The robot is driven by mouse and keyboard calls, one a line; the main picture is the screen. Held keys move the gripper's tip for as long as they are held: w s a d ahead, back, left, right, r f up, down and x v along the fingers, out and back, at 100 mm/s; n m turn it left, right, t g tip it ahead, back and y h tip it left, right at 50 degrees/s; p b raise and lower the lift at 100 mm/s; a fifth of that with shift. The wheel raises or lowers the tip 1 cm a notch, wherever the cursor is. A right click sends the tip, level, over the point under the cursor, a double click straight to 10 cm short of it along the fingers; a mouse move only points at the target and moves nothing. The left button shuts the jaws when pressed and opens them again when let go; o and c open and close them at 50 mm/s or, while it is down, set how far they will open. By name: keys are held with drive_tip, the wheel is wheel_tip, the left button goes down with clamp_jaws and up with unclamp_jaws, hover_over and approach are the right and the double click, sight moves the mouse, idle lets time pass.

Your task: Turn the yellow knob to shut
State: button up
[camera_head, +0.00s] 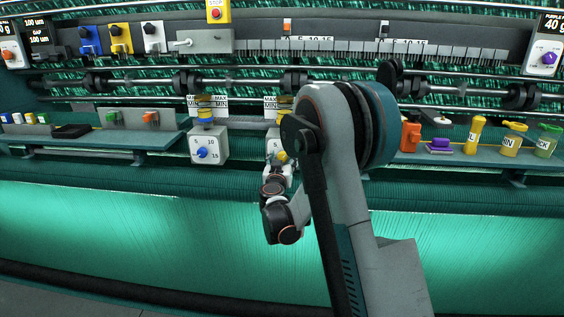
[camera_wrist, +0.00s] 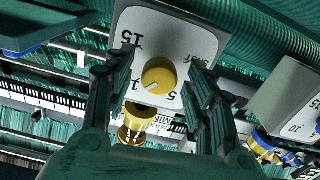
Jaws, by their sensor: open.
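The yellow knob (camera_wrist: 159,76) sits on a white dial box (camera_wrist: 160,25), which appears upside down in the wrist view. Its white pointer line points to the lower left, near a partly covered number, away from the SHUT mark (camera_wrist: 207,48) at the upper right. My gripper (camera_wrist: 163,62) is open, with one dark finger on each side of the knob. I cannot tell whether the fingers touch it. In the head view the yellow knob (camera_head: 283,156) is small and partly hidden by my arm, with my wrist just below it.
A similar white box with a blue knob (camera_head: 203,152) stands to the left. A yellow-and-clear fitting (camera_wrist: 135,125) is close to the dial in the wrist view. An orange item (camera_head: 410,137) and several yellow and green parts stand on the right shelf.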

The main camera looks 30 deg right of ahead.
drive_tip(key=c, duration=1.1)
